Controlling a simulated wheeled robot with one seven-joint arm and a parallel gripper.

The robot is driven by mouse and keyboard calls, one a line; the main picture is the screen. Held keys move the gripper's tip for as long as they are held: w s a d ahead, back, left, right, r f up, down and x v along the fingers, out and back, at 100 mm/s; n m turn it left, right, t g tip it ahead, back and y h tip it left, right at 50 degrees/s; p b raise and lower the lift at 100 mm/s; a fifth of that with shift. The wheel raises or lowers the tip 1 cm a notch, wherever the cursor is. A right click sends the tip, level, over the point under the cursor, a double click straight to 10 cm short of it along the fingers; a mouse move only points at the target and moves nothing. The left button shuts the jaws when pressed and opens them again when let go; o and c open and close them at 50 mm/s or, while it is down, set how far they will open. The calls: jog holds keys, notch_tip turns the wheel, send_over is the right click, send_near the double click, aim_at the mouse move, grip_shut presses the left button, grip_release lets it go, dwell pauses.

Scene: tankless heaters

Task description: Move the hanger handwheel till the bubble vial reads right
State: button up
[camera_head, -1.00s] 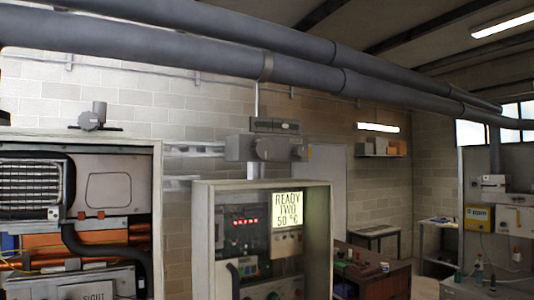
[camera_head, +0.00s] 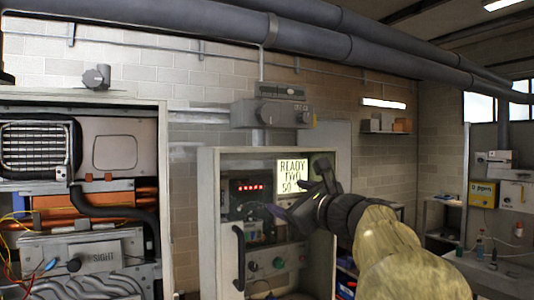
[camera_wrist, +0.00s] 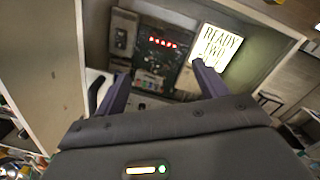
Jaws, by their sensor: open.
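A grey hanger box (camera_head: 270,113) hangs by a thin rod under the thick grey pipe, above the open cabinet. A round disc on its front (camera_head: 268,115) looks like the handwheel. A dark narrow bar with a slot (camera_head: 280,90) on top looks like the bubble vial; its bubble is too small to read. My gripper (camera_head: 297,186) is open and empty, below and right of the box, in front of the cabinet. In the wrist view its two purple fingers (camera_wrist: 160,70) are spread apart towards the cabinet's inside. The hanger is not visible in the wrist view.
The open cabinet (camera_head: 209,225) holds a lit "READY TWO" screen (camera_head: 293,176) and red indicator lights (camera_head: 251,187). A second open heater unit (camera_head: 165,130) stands at left. Thick pipes (camera_head: 180,30) run overhead. Shelves and a workbench area lie at right.

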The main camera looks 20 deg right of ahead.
jog(key=s+d+r+m+t, duration=0.1)
jog(key=s+r+t, duration=0.1)
jog(key=r, duration=0.4)
jog(key=s+r+m+t, duration=0.2)
jog(key=r, duration=0.4)
jog(key=shift+s+d, duration=0.4)
jog(key=shift+w, duration=0.15)
jog(key=p, duration=0.9)
send_near(271, 116)
jog(key=x, duration=0.8)
jog(key=shift+w+a+r, duration=0.1)
jog(key=shift+w+r, duration=0.05)
jog(key=shift+r, duration=0.1)
jog(key=shift+w, duration=0.5)
jog(key=shift+s, duration=0.1)
jog(key=c, duration=1)
